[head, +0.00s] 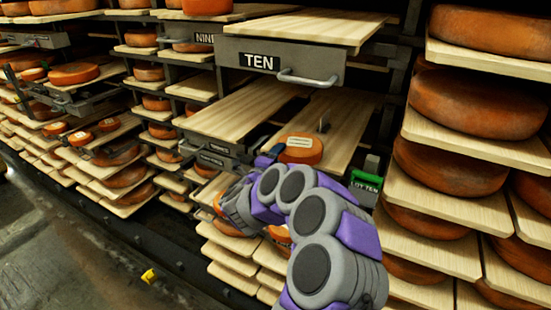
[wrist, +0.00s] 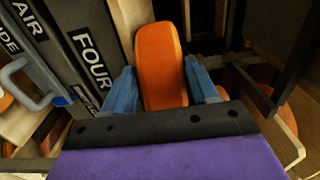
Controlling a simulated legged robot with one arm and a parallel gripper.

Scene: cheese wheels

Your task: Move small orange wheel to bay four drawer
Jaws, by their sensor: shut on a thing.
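In the wrist view a small orange cheese wheel (wrist: 161,62) stands on edge between the two blue fingers of my gripper (wrist: 162,85). My gripper is shut on it. Just left of the wheel is a grey drawer front (wrist: 118,45) with a dark label reading FOUR (wrist: 93,58). I cannot tell whether the wheel touches that front. In the head view my grey and purple arm reaches left, low before the shelves. My fingers are hidden there, and an orange patch (head: 218,204) beside the arm's end may be the held wheel.
A drawer marked TEN (head: 279,62) juts out above my arm. Another orange wheel with a pale label (head: 300,149) sits on a board behind my arm. Racks of large wheels (head: 470,103) stand close on the right. A metal handle (wrist: 32,85) sticks out left in the wrist view.

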